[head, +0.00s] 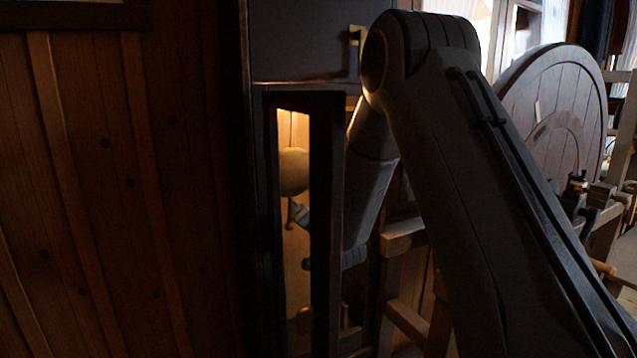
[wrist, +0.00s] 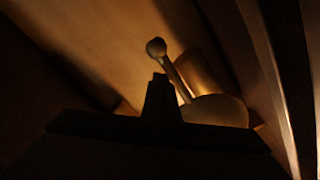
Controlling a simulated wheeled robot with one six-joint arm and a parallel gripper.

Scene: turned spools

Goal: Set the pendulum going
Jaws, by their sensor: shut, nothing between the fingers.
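The pendulum's round, brass-coloured bob (head: 293,172) hangs inside the lit, narrow case, seen through its tall opening in the head view. A short rod shows below it. In the wrist view the pale bob (wrist: 215,110) is partly hidden behind my gripper, and a thin rod ending in a small knob (wrist: 156,47) slants away from it. My gripper (wrist: 160,80) is a dark shape with its fingers together and empty. In the head view my gripper (head: 301,214) is inside the case, just below the bob and close to the rod. I cannot tell whether it touches.
The dark frame (head: 327,220) of the opening stands between the head camera and my wrist. A small brass-toned object (head: 305,320) sits low in the case. A plank wall (head: 90,200) is at left. A large wooden wheel (head: 560,110) stands at right.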

